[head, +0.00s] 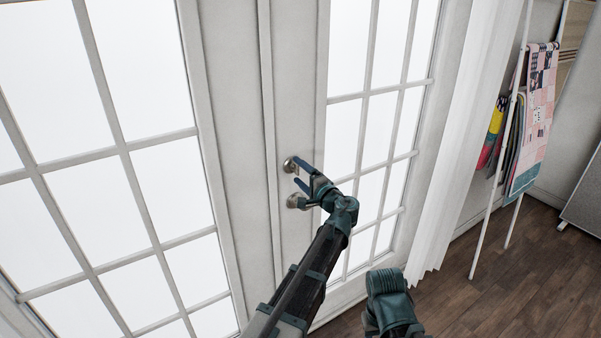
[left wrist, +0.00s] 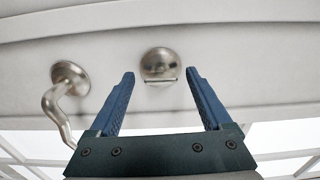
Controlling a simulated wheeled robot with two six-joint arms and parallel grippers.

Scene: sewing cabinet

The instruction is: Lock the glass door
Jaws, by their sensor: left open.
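The glass door (head: 240,130) is a white double door with gridded panes, and its two leaves look closed. A round metal lock with a small thumb-turn (head: 289,164) sits on the door's middle stile, above a metal lever handle (head: 294,201). My left gripper (head: 297,173) is open at the lock. In the left wrist view the lock (left wrist: 158,65) lies just beyond and between the open fingertips (left wrist: 160,75), apart from both. Its thumb-turn edge runs across the picture. The handle (left wrist: 68,85) is left of the fingers. My right gripper's fingers are not visible.
A white curtain (head: 465,130) hangs right of the door. A white rack (head: 496,175) with a pink patchwork quilt (head: 535,120) stands farther right on the dark wood floor (head: 500,285). A part of my own arm (head: 392,300) shows at the bottom.

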